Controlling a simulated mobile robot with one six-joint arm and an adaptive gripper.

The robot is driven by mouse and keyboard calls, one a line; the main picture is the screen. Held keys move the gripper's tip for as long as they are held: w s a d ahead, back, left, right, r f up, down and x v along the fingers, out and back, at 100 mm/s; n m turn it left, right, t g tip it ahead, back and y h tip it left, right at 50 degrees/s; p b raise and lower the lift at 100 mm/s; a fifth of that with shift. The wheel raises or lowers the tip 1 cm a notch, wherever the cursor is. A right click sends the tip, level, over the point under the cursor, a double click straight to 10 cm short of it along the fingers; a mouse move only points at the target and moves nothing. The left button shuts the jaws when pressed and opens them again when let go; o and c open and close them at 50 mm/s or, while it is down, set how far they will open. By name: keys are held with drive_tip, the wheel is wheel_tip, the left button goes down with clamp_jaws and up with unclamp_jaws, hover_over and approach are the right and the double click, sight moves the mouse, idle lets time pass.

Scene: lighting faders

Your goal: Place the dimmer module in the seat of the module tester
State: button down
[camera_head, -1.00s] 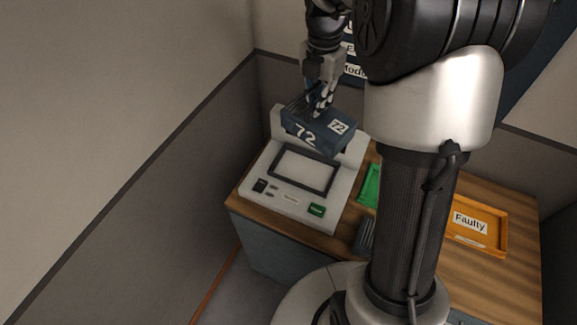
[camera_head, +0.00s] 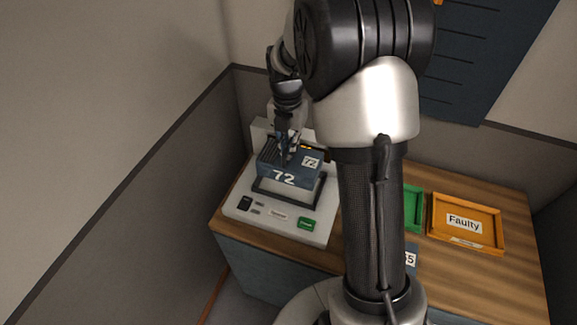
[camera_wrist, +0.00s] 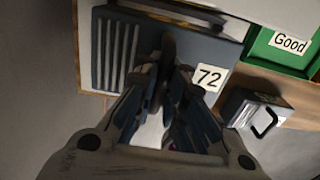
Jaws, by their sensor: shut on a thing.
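The dimmer module (camera_head: 290,171) is a dark blue-grey box with ribs on top and the number 72 on its front and on a white label. My gripper (camera_head: 285,158) is shut on it from above. The module tester (camera_head: 318,227) is a pale unit with a dark-framed seat (camera_head: 314,197) on its top. The module is over the seat, roughly in line with its frame; I cannot tell whether it touches. In the wrist view the module (camera_wrist: 107,50) fills the upper left, with my gripper's fingertips (camera_wrist: 165,65) on it.
A green tray marked Good (camera_wrist: 268,55) and an orange tray marked Faulty (camera_head: 436,235) stand to the right on the wooden table (camera_head: 480,280). Another dark module (camera_wrist: 280,110) with a handle lies near the tester. A wall panel stands close on the left.

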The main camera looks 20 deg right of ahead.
sight(288, 163)
drive_tip(key=shift+f+b, duration=0.95)
drive_tip(key=shift+f, duration=2.2)
drive_tip(key=shift+f, duration=0.15)
drive_tip(key=c, duration=1.7)
unclamp_jaws()
drive_tip(key=shift+o, duration=0.2)
